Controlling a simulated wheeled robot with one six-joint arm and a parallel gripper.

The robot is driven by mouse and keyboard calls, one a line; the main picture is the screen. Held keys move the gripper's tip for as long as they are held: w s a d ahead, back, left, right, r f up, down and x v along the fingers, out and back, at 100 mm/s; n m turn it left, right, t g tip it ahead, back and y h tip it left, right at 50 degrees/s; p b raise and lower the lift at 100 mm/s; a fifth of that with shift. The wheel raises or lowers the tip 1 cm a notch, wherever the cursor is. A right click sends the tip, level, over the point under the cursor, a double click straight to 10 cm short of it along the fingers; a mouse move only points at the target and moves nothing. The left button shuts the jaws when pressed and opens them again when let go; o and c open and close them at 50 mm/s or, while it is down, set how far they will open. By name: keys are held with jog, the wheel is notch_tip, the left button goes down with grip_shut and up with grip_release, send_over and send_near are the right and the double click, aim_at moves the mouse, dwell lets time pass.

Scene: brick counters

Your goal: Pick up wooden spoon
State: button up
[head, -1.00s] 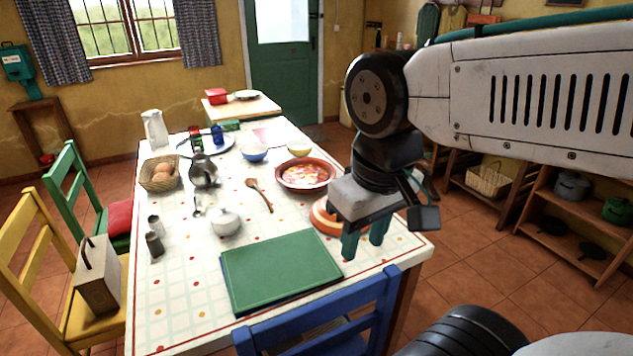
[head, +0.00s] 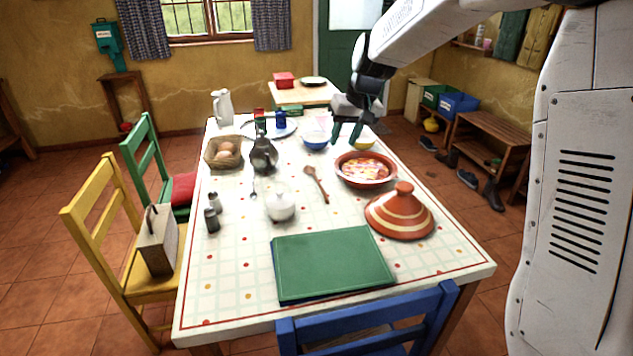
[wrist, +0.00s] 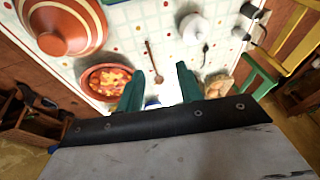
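The wooden spoon (head: 316,183) lies flat on the table, between the white sugar bowl and the red dish of food. Its bowl end points away from me in the head view. The spoon (wrist: 154,62) also shows in the wrist view, beyond and between my fingers. My gripper (head: 346,136) is above the far part of the table, beyond the spoon and apart from it. Its two green fingers (wrist: 160,90) are spread with nothing between them.
A red dish of food (head: 366,170) and a striped tagine lid (head: 399,212) are right of the spoon. A white lidded bowl (head: 280,205) and a metal pot (head: 263,155) are left. A green board (head: 332,264) lies at the near edge. Bowls (head: 315,140) stand near my gripper.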

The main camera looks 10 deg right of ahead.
jog(key=shift+t, duration=0.6)
jog(key=w+f, duration=0.7)
jog(key=f, duration=0.2)
jog(key=w+f, duration=0.7)
jog(key=f, duration=0.2)
jog(key=w+f, duration=0.8)
jog(key=f, duration=0.1)
jog(key=shift+w+a+f, duration=0.1)
jog(key=shift+a+f, duration=0.15)
jog(key=shift+f, duration=0.1)
grip_shut()
